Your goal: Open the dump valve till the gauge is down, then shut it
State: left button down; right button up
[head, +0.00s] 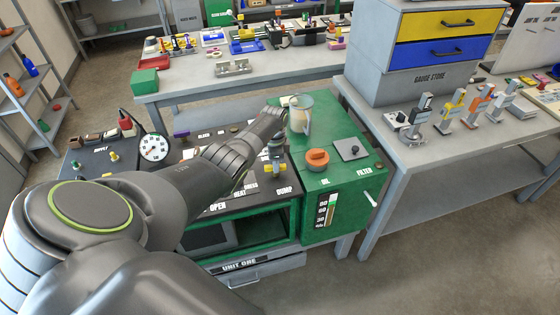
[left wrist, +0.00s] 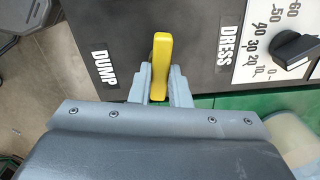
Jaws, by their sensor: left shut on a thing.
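The yellow dump valve handle (left wrist: 161,62) stands beside the DUMP label in the left wrist view. My left gripper (left wrist: 160,88) is shut on it, one grey finger on each side. In the head view my left arm reaches across the cart panel, and the gripper (head: 276,160) points down just behind the DUMP label; the handle is mostly hidden there. The round white gauge (head: 154,148) faces me at the left of the panel; its needle is too small to read surely. My right gripper is not in view.
A black knob (left wrist: 296,50) with a number scale sits by the DRESS label. The green tank top (head: 330,135) right of the panel carries a clear jug (head: 300,114), an orange cap (head: 317,159) and a grey plate (head: 351,149). A grey bench (head: 420,170) stands at the right.

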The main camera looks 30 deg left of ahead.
pick_arm(q)
jog(key=shift+s+f+n, duration=0.1)
jog(key=shift+s+n, duration=0.1)
jog(key=shift+n, duration=0.7)
jog(key=shift+s+f+n, duration=0.1)
jog(key=shift+f+n, duration=0.05)
jog(key=shift+n, duration=0.15)
jog(key=c, duration=1.7)
grip_release()
jog(key=shift+o, duration=1.1)
jog(key=shift+s+a, duration=0.1)
jog(key=shift+s, duration=0.05)
jog(key=shift+o, duration=0.6)
jog(key=shift+s+r, duration=0.2)
jog(key=shift+r, duration=0.1)
jog(key=shift+w, duration=0.15)
